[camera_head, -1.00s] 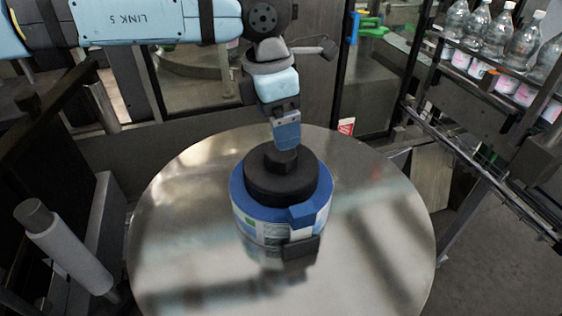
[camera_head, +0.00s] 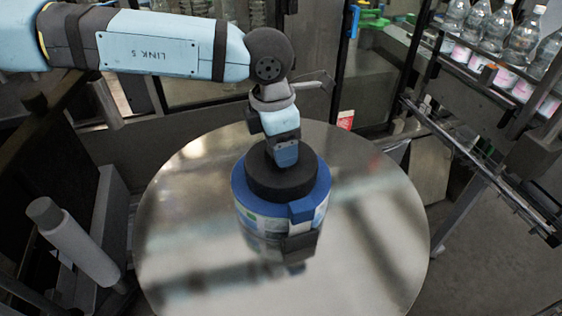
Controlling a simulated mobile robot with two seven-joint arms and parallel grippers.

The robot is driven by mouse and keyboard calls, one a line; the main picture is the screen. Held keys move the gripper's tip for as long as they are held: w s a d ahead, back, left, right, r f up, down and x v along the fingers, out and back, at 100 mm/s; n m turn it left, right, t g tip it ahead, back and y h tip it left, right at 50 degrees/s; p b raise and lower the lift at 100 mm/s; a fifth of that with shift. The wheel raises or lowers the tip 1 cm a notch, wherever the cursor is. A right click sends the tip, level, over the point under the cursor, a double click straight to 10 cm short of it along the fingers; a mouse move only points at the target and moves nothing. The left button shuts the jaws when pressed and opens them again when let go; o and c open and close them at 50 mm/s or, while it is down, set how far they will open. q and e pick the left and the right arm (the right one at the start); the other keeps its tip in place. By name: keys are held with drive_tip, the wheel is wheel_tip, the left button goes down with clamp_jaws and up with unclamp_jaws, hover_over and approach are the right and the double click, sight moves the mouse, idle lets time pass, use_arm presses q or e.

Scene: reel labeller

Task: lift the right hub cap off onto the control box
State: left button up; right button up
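A black hub cap (camera_head: 281,186) with stepped round sides sits on top of a blue-rimmed label reel (camera_head: 243,203) in the middle of a round steel table. My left gripper (camera_head: 286,158) points down at the cap's centre and covers most of its raised knob. Its fingers overlap the knob in this view, and I cannot tell whether they are closed on it. I cannot make out a control box.
The shiny steel table (camera_head: 375,235) is clear around the reel. A conveyor rail (camera_head: 490,175) and clear bottles (camera_head: 487,30) are at the right. Dark machine framing stands behind the table.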

use_arm(q)
drive_tip(key=shift+r, duration=0.1)
drive_tip(key=shift+r, duration=13.45)
